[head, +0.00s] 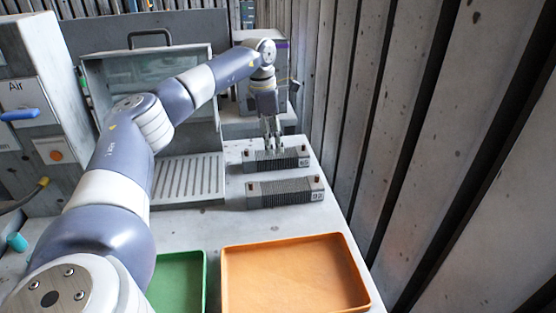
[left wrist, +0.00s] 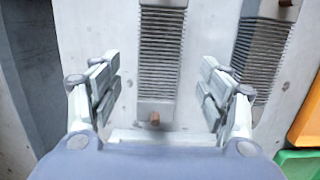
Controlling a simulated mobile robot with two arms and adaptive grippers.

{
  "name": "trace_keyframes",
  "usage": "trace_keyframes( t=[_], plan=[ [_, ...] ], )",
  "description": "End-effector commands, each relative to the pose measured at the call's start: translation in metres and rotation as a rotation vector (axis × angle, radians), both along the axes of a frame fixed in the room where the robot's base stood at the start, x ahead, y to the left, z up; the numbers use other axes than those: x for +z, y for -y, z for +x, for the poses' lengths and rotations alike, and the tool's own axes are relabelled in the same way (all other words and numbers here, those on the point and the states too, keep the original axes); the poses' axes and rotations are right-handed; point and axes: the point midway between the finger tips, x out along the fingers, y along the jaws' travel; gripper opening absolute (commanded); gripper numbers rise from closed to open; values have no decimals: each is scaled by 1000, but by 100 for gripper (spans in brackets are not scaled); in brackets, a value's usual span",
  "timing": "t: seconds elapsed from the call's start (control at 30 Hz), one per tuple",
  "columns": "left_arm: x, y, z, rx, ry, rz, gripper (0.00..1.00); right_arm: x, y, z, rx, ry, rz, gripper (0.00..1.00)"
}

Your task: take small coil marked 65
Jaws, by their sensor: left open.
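Two dark ribbed coils lie on the grey bench. The farther coil (head: 262,163) sits under my left gripper (head: 272,143) in the head view; the nearer coil (head: 285,191) lies in front of it. Each has a number on its right end block, too small for me to read surely. In the left wrist view, the farther coil (left wrist: 161,50) lies between the spread fingers of my open, empty left gripper (left wrist: 160,85). The other coil (left wrist: 262,55) is to the right, apart from the fingers. I cannot tell how far the fingertips are above the coil. My right gripper is out of view.
An orange tray (head: 290,237) and a green tray (head: 196,257) stand at the bench front. A slatted grey housing (head: 188,178) is left of the coils. A grey box (head: 240,105) stands behind, and a ribbed wall (head: 400,120) closes the right side.

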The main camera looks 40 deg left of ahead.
Motion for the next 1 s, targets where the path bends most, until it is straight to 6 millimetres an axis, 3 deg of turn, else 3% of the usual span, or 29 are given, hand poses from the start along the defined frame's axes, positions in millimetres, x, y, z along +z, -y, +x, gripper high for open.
trace_keyframes(
  t=[0.2, 0.5, 0.77, 1.0],
  plan=[
    [-17, 2, 2, -1, -2, -2, 70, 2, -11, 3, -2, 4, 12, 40],
    [-57, 5, 8, -1, 0, -3, 70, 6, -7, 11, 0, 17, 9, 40],
    [-59, 6, 9, -1, 1, -3, 70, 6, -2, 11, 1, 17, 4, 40],
    [-59, 5, 8, -1, 1, -3, 16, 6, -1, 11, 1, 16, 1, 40]
  ],
)
